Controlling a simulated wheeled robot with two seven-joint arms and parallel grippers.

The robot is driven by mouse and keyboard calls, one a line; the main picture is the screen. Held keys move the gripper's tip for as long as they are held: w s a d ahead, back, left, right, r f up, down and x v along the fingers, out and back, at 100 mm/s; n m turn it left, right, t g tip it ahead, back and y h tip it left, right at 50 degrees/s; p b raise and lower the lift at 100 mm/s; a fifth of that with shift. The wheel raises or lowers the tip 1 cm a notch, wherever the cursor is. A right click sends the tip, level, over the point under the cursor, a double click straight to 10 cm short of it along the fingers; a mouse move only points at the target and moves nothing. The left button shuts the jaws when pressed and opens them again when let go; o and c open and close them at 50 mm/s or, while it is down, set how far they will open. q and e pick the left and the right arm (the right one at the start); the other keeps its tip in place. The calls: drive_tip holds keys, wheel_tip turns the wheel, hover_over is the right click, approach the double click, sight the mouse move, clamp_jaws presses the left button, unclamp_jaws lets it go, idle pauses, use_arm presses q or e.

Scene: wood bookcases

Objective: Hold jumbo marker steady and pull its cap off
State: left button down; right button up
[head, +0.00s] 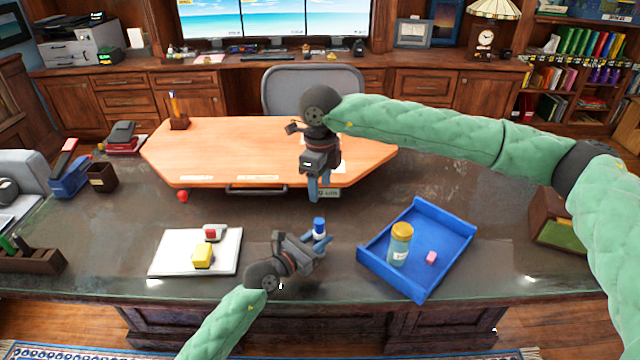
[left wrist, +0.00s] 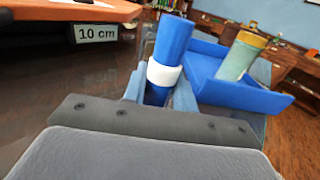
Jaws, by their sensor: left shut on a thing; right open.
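The jumbo marker (head: 319,226) stands upright, with a blue cap, a white band and a blue lower part. It also shows in the left wrist view (left wrist: 166,75). My left gripper (head: 319,243) is shut on its lower part, just below the white band; the gripper hides the marker's bottom end. The cap (left wrist: 174,40) is on the marker. My right gripper (head: 318,198) is open and empty, pointing down above the marker and apart from it.
A blue tray (head: 461,214) to the right holds a gold-lidded jar (head: 400,243) and a pink block (head: 431,257). A white pad (head: 172,252) with yellow and red items lies left. An orange raised board (head: 230,150) with a "10 cm" label stands behind.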

sight(320, 220)
wheel_tip(320, 220, down, 12)
drive_tip(key=n, duration=0.7)
drive_tip(key=shift+s, duration=0.15)
idle(0.4)
clamp_jaws()
use_arm(q)
drive_tip(key=shift+f, duration=0.1)
use_arm(e)
drive_tip(key=shift+r, duration=0.25)
idle(0.6)
drive_tip(key=shift+r, duration=0.7)
drive_tip(key=shift+r, duration=0.25)
